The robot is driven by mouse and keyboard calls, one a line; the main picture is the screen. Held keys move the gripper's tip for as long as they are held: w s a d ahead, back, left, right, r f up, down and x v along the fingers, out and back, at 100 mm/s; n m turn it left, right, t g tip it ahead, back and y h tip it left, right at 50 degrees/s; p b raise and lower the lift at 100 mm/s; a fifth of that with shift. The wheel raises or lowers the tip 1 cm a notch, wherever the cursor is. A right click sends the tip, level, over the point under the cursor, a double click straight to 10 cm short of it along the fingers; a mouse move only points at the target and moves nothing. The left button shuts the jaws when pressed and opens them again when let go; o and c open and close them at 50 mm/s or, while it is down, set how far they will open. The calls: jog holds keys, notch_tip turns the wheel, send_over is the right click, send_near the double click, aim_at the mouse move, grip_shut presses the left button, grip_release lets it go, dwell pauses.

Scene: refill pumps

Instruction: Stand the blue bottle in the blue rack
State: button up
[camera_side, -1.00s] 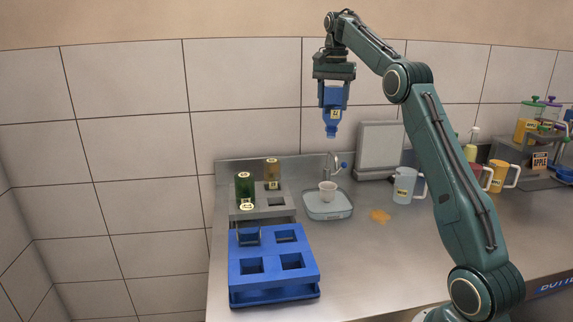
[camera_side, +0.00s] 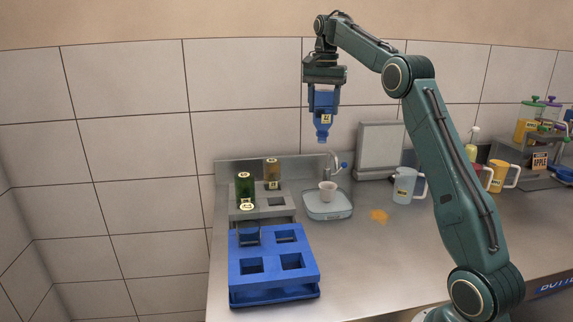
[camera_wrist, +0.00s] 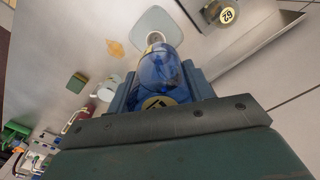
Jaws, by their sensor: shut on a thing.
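A blue bottle (camera_side: 323,122) with a yellow label is held in my gripper (camera_side: 322,98), neck pointing down, high above the counter near the back. The wrist view shows the blue bottle (camera_wrist: 165,72) between the fingers of my gripper (camera_wrist: 163,88). The blue rack (camera_side: 240,274) stands at the front left of the counter, below and left of my gripper. It has several square openings.
A grey rack (camera_side: 281,213) behind the blue one holds a green bottle (camera_side: 245,187) and a brown bottle (camera_side: 272,172). An orange spill (camera_side: 379,216) and a white mug (camera_side: 404,186) lie to the right.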

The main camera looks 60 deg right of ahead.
jog(key=a+f+n, duration=0.1)
jog(key=a+f, duration=0.2)
jog(key=a, duration=0.6)
jog(key=a+f+n, duration=0.1)
jog(key=a+f, duration=0.2)
jog(key=a, duration=0.5)
jog(key=s+a+f+n, duration=0.2)
jog(key=s+a+f, duration=0.6)
jog(key=s+a, duration=0.2)
jog(key=a, duration=0.2)
jog(key=shift+a, duration=0.4)
jog(key=shift+f, duration=0.1)
jog(key=shift+f, duration=1.4)
jog(key=shift+f, duration=0.2)
jog(key=shift+f, duration=1.2)
jog(key=shift+f, duration=0.1)
